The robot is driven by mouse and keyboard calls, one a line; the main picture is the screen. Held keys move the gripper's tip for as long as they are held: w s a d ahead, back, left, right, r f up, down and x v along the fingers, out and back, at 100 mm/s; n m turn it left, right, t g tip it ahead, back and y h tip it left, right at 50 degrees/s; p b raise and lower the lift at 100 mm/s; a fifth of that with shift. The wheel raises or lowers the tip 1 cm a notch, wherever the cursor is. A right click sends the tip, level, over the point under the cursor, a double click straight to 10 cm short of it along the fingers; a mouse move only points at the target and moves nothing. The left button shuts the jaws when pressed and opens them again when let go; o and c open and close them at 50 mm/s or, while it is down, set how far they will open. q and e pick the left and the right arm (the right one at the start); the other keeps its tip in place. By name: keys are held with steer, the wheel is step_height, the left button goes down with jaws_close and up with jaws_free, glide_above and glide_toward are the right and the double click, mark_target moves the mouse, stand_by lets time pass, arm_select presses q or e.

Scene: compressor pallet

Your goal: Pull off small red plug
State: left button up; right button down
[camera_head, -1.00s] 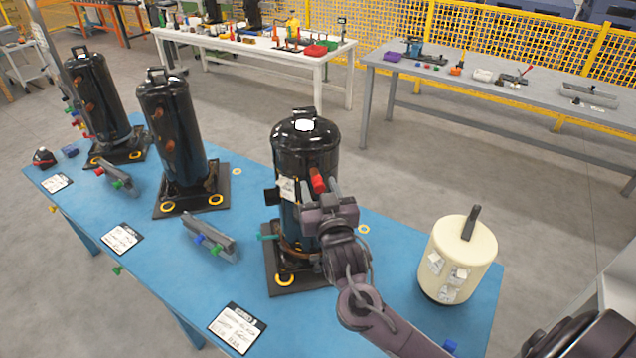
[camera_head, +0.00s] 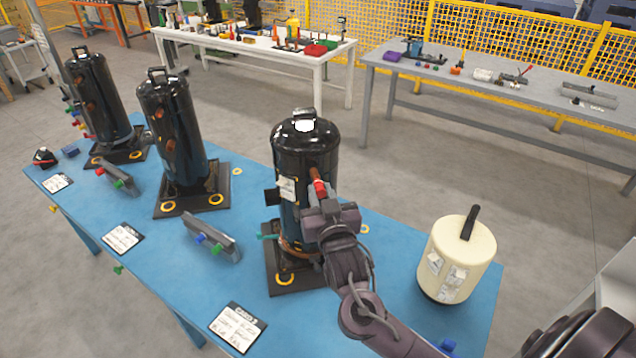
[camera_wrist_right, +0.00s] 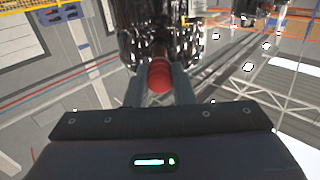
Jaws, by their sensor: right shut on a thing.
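The small red plug (camera_head: 320,189) sits at the end of a copper-brown stub (camera_head: 314,174) on the front of the nearest black compressor (camera_head: 300,150). My right gripper (camera_head: 325,196) is at the plug, its fingers closed on the plug's two sides. In the right wrist view the plug (camera_wrist_right: 160,76) shows as a round red end between the two grey fingers (camera_wrist_right: 160,88), with the stub and shiny compressor behind it. I cannot tell whether the plug is still seated on the stub. My left gripper is not in view.
Two more black compressors (camera_head: 178,130) stand to the left on the blue table (camera_head: 200,280). A cream canister (camera_head: 458,255) stands to the right. Grey holders with coloured plugs (camera_head: 211,238) and white label cards (camera_head: 237,327) lie in front.

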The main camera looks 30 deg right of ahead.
mark_target(321, 195)
steer(key=shift+p+v, duration=0.9)
steer(key=shift+v, duration=1.35)
